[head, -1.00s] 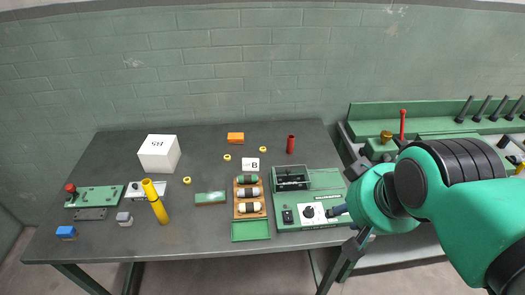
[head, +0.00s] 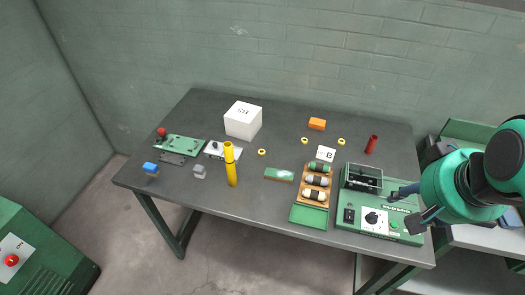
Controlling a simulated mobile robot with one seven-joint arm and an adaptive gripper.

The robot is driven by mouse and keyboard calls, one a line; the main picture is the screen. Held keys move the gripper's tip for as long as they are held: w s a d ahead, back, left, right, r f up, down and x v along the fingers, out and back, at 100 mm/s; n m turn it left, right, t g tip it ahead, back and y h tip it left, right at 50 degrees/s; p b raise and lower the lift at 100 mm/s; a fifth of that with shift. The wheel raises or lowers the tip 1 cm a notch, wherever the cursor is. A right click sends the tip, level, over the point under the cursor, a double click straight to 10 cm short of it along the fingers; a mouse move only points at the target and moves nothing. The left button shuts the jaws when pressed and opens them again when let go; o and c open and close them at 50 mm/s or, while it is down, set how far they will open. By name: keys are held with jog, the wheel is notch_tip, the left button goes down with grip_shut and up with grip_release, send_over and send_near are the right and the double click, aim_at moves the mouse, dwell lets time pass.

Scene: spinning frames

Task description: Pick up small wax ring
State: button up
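Several small yellow rings lie flat on the dark table (head: 225,110), apart from each other. One ring (head: 262,152) is right of and below the white box. A second ring (head: 304,140) is below the orange block, and a third ring (head: 341,142) is to its right, above the card marked B. They look alike in size, and I cannot tell which one is wax. My gripper (head: 407,204) is at the right end of the table, over or in front of the green control unit. Its two dark fingers are spread apart with nothing between them. It is well away from the rings.
A tall yellow tube (head: 231,165) stands at the front. The white box (head: 243,120), orange block (head: 317,124), red cylinder (head: 371,144) and B card (head: 326,154) surround the rings. A spool tray (head: 303,202) and the green control unit (head: 382,236) lie at front right.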

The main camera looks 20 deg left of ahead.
jog(key=w+a+r+g+p, duration=0.1)
jog(key=w+a+p, duration=0.4)
jog(key=w+a, duration=0.6)
jog(key=w+a+r+g+p, duration=0.15)
jog(key=w+a+p, duration=0.35)
jog(key=w, duration=1)
jog(key=w+a+f+g+p, duration=0.1)
jog(key=w+a+f+p, duration=0.3)
jog(key=a+f, duration=0.6)
jog(key=w+a+f+g+p, duration=0.1)
jog(key=w+a+f+p, duration=0.3)
jog(key=a+f, duration=0.7)
jog(key=w+a, duration=0.2)
jog(key=a, duration=0.3)
jog(key=shift+w+a+f+g, duration=0.25)
jog(key=shift+w+a+g, duration=0.05)
jog(key=shift+w+g, duration=0.1)
send_over(262, 153)
jog(key=w, duration=0.1)
jog(key=shift+a+f, duration=0.15)
jog(key=shift+f, duration=2)
jog(key=shift+a+f, duration=0.15)
jog(key=shift+f, duration=1.95)
jog(key=shift+f, duration=0.1)
